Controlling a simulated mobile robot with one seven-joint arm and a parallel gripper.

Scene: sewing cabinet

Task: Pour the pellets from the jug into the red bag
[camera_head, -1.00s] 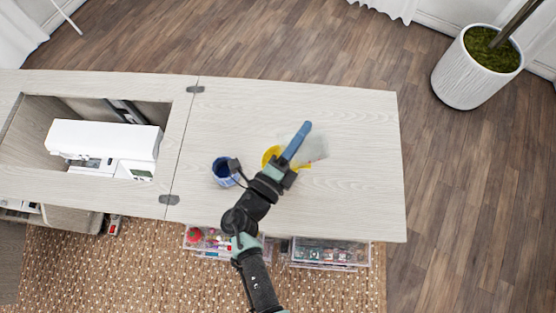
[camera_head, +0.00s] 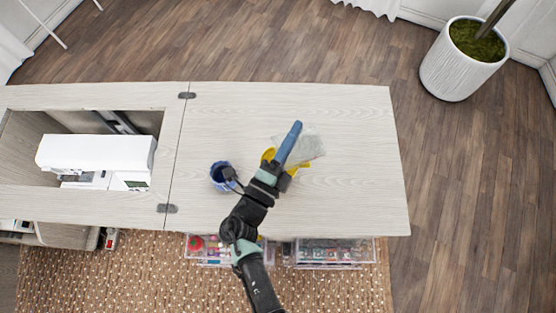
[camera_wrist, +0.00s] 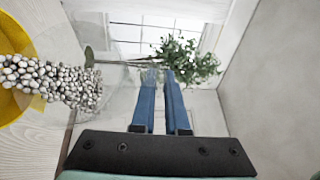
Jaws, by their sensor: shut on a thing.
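A clear jug (camera_head: 306,148) is held over the white tabletop, beside the blue fingers of my gripper (camera_head: 297,127). In the wrist view the jug (camera_wrist: 122,98) looks tilted, with silver pellets (camera_wrist: 55,80) gathered towards its left side. My gripper (camera_wrist: 165,82) is shut on the jug, though the contact point is hard to see. A yellow thing (camera_head: 268,155) lies below, partly hidden by my gripper; it also shows at the left of the wrist view (camera_wrist: 12,60), next to the pellets. A blue open container (camera_head: 217,172) stands to the left. I see no red bag on the tabletop.
A white sewing machine (camera_head: 95,153) sits in the cabinet recess at the left. Clear drawers (camera_head: 335,250) with small items are below the front edge. The right and back of the tabletop (camera_head: 360,130) are clear. A potted plant (camera_head: 462,62) stands on the floor.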

